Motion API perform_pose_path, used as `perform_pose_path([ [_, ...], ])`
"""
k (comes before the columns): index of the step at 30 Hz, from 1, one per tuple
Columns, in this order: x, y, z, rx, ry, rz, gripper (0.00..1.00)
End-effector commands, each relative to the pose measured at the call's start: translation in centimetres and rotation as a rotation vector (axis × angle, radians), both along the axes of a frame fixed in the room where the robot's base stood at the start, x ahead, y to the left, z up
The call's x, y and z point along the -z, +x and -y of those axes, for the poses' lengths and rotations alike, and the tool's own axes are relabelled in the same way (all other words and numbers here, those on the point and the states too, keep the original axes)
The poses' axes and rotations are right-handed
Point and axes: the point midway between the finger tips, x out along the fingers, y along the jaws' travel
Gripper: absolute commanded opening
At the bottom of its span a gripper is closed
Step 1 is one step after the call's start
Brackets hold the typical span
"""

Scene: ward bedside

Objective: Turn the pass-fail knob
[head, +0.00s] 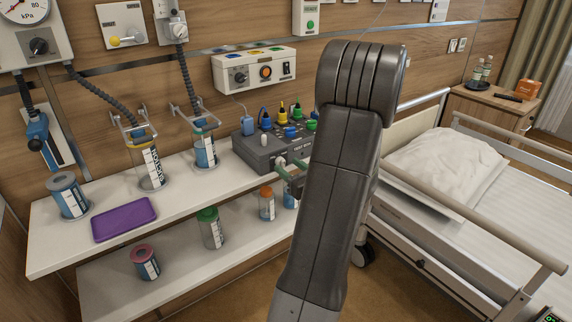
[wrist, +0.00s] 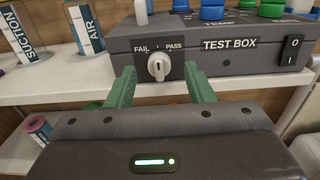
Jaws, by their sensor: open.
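The pass-fail knob (wrist: 158,66) is a small white dial on the front face of the grey test box (wrist: 228,68). FAIL is printed at its upper left and PASS at its upper right; its ridge stands about upright. My gripper (wrist: 157,75) is open, with one green finger on each side of the knob. A gap shows between each finger and the knob; I cannot tell how deep the fingers reach. In the head view the test box (head: 259,154) stands on the upper shelf, and my arm hides its right part and most of my gripper.
The black rocker switch (wrist: 291,51) is at the box's right end. Several coloured knobs (head: 282,112) stand on and behind the box top. Jars and a purple tray (head: 124,218) sit on the white shelf (head: 62,256) to the left. The bed (head: 500,215) is at right.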

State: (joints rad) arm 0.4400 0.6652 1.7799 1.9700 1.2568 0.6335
Motion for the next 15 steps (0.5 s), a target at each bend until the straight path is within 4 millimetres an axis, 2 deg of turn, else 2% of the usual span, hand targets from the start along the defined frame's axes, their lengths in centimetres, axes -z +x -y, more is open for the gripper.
perform_pose_path([
  [6,0.0,1.7,-1.3,-0.001,-0.001,0.001,0.48],
  [15,0.0,2.0,-1.4,0.000,-0.001,0.000,0.48],
])
